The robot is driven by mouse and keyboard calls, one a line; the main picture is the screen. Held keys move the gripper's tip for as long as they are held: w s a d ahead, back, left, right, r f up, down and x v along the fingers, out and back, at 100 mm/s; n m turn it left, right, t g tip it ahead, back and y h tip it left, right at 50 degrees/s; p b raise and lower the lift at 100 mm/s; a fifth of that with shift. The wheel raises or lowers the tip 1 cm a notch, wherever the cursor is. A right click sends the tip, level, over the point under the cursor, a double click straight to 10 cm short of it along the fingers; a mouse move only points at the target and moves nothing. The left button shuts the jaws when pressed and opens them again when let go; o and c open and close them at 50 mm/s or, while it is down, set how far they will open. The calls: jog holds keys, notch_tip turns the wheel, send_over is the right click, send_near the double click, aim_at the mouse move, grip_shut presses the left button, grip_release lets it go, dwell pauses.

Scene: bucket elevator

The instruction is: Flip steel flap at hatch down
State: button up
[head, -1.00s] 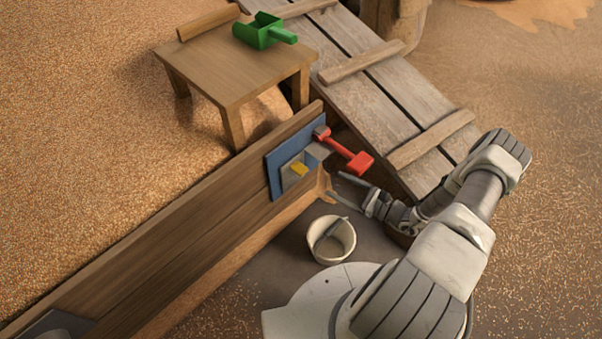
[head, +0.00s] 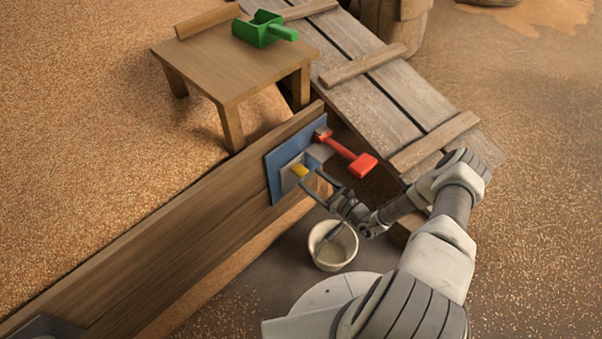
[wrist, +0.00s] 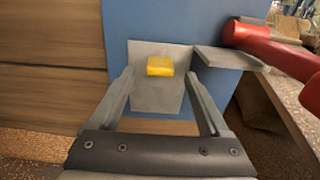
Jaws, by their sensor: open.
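A grey steel plate (head: 288,181) with a yellow tab (head: 299,171) sits on a blue panel (head: 274,181) on the plank wall. In the wrist view the plate (wrist: 155,96) hangs flat and upright, with the yellow tab (wrist: 160,66) near its top. A second grey piece (wrist: 230,59) juts out flat to its right; I cannot tell for sure which one is the flap. My gripper (head: 314,183) is open and empty, close in front of the plate. In the wrist view its fingers (wrist: 160,78) stand either side of the yellow tab, with no clear contact.
A red lever (head: 350,157) sticks out right of the panel, close to my gripper. A white bucket (head: 333,246) stands on the floor below. A wooden ramp (head: 400,110) lies behind, and a table (head: 225,75) with a green scoop (head: 264,29) stands beyond the wall.

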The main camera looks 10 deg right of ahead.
aim_at(305, 174)
jog(key=b+x, duration=0.1)
jog(key=x, duration=0.5)
grip_shut()
dwell(0.3)
dwell(1.0)
